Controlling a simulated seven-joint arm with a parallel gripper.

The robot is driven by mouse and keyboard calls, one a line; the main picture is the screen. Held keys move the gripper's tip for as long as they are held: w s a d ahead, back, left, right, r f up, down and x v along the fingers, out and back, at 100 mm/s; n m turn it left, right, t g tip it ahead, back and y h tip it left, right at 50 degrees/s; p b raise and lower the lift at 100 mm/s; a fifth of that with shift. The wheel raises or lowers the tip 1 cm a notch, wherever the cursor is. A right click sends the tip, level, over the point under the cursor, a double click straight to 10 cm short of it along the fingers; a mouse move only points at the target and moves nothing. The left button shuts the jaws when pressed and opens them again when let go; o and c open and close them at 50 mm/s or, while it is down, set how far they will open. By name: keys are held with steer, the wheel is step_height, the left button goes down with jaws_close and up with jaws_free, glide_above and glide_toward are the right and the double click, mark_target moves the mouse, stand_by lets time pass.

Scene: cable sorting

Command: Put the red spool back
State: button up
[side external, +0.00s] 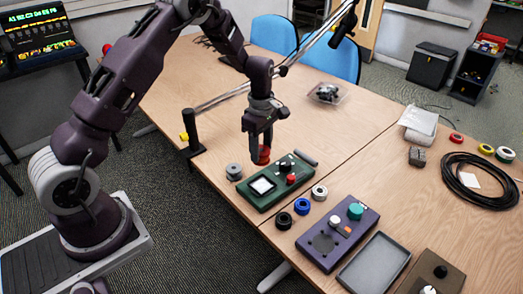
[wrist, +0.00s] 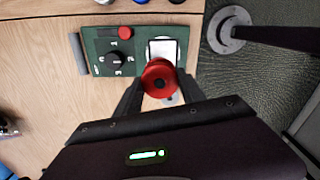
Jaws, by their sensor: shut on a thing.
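The red spool (wrist: 160,78) is between the fingers of my gripper (wrist: 160,92), seen end-on in the wrist view. In the side view my gripper (side external: 261,150) points down and is shut on the red spool (side external: 263,156). The spool is just behind the green box (side external: 255,199), which has a white square panel, a black knob and a red button. In the wrist view the spool overlaps the lower edge of the green box's (wrist: 97,68) white panel. I cannot tell the exact height of the spool above the table.
A grey spool (side external: 234,171) stands left of the green box. Black (side external: 284,220), blue (side external: 301,206) and white (side external: 319,192) spools stand to its right. A purple box (side external: 318,262) and a grey tray (side external: 374,265) lie nearer. A black post (side external: 193,130) stands at the table's left edge.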

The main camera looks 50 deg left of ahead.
steer(key=shift+w+a+f+n, duration=0.65)
steer(key=shift+w+a+f, duration=0.5)
steer(key=shift+a+f, duration=0.7)
steer(key=shift+w+a+f+n, duration=0.7)
steer(key=shift+w+a+f, duration=0.4)
steer(key=shift+a+f, duration=0.7)
steer(key=shift+w+a+f+n, duration=0.65)
steer(key=shift+w+a+f, duration=0.5)
steer(key=shift+a+f, duration=0.7)
steer(key=shift+d+f, duration=0.15)
steer(key=shift+f, duration=0.05)
steer(key=shift+f, duration=0.65)
steer(key=o, duration=1.6)
steer(key=shift+c, duration=0.2)
steer(key=shift+o, duration=0.2)
steer(key=o, duration=0.4)
steer(key=shift+c, duration=0.2)
